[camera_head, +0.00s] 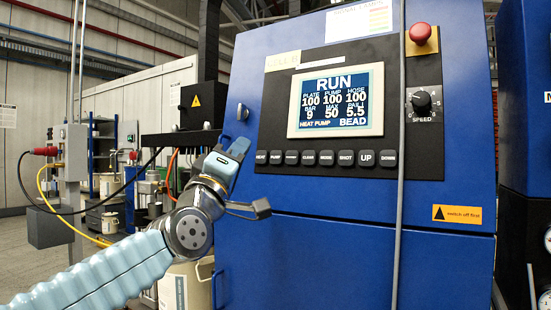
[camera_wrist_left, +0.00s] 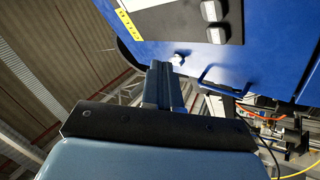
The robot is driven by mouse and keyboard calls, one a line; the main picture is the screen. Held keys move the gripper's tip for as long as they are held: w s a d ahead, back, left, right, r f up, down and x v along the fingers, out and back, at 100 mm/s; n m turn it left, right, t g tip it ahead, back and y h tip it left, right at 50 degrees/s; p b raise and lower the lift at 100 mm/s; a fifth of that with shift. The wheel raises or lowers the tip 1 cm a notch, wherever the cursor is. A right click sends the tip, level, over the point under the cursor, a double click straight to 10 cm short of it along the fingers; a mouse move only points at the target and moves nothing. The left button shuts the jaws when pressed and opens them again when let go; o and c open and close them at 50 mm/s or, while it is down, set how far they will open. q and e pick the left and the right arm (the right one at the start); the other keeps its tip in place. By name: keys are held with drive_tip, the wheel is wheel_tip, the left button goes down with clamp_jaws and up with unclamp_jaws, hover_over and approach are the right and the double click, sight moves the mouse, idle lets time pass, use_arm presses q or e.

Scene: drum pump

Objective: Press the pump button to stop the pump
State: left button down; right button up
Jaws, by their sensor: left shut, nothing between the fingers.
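The pump button (camera_head: 277,158) is the dark key marked PUMP, second from the left in the row under the screen. The heat button (camera_head: 261,158) is just left of it. The screen (camera_head: 335,100) reads RUN. My left gripper (camera_head: 240,147) is shut and empty, left of the heat button by the cabinet's left edge; it appears apart from the buttons. In the left wrist view its closed fingers (camera_wrist_left: 163,75) point toward the cabinet, and two light-looking keys (camera_wrist_left: 212,22) show above and right of them. My right gripper is not in view.
A round knob (camera_head: 242,112) sits on the blue cabinet (camera_head: 310,255) near my fingers. A red stop button (camera_head: 420,33) and a speed dial (camera_head: 422,101) are at the right. A thin grey vertical pipe (camera_head: 399,200) crosses in front of the panel. A pail (camera_head: 183,285) stands low beside my arm.

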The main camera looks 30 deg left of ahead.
sight(276, 158)
use_arm(q)
drive_tip(key=shift+w+d+f+p, duration=0.1)
drive_tip(key=shift+w+f+p, duration=0.15)
drive_tip(key=shift+w, duration=1.15)
drive_tip(key=shift+w+d+f+p, duration=0.15)
drive_tip(key=shift+w+f, duration=0.15)
drive_tip(key=shift+w, duration=1.1)
drive_tip(key=shift+w+d+f+p, duration=0.15)
drive_tip(key=shift+w+f, duration=0.1)
drive_tip(key=shift+w, duration=1.15)
drive_tip(key=shift+w, duration=0.1)
drive_tip(key=shift+w, duration=0.3)
drive_tip(key=shift+w+f, duration=0.15)
drive_tip(key=shift+w, duration=0.3)
drive_tip(key=shift+b, duration=0.3)
drive_tip(key=shift+s+b, duration=0.35)
drive_tip(key=shift+s, duration=0.5)
